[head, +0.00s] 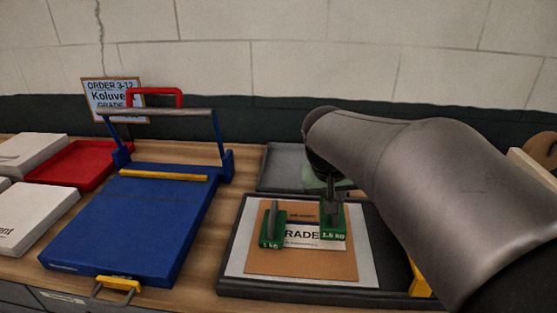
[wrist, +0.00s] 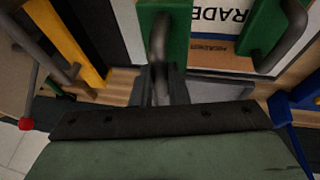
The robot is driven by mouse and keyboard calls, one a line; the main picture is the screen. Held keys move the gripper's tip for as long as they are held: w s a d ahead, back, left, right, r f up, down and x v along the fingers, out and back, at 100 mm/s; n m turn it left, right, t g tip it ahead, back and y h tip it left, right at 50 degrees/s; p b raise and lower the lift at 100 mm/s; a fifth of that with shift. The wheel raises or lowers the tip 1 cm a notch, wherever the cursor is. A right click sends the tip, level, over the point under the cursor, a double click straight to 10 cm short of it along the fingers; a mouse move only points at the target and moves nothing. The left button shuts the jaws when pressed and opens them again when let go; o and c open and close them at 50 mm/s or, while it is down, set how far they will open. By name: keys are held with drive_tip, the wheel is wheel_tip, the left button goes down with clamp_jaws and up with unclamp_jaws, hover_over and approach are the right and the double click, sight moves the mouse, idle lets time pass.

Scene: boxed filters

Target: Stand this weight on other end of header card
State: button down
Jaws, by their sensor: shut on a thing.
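The header card (head: 302,243), white with dark "RADE" lettering, lies on a brown sheet (head: 290,264). A green 1 kg weight (head: 268,239) with a grey handle stands on the card's left end. A green 1.6 kg weight (head: 338,228) is upright at the card's right end; I cannot tell whether it touches the card. My gripper (head: 331,196) is above it and shut on its handle. In the wrist view my gripper (wrist: 162,88) closes on the handle of this weight (wrist: 180,30). The other weight (wrist: 264,28) is to the right there, with the card (wrist: 215,18) between.
The brown sheet lies on a white sheet (head: 362,268) in a dark tray (head: 300,293). A grey tray (head: 282,165) stands behind. A blue hinged frame (head: 130,225), a red tray (head: 75,160) and white boxes (head: 28,215) are to the left. Something yellow (head: 418,280) is at right.

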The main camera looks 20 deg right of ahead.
drive_tip(key=shift+d+f, duration=0.2)
drive_tip(key=shift+f, duration=0.7)
drive_tip(key=shift+d+f, duration=0.15)
drive_tip(key=shift+f, duration=0.7)
drive_tip(key=shift+f, duration=0.2)
drive_tip(key=c, duration=1.4)
unclamp_jaws()
drive_tip(key=shift+s+f, duration=0.1)
drive_tip(key=shift+a+r, duration=0.1)
drive_tip(key=shift+r, duration=0.25)
drive_tip(key=v, duration=1.1)
drive_tip(key=shift+r, duration=0.3)
drive_tip(key=shift+s+a, duration=0.1)
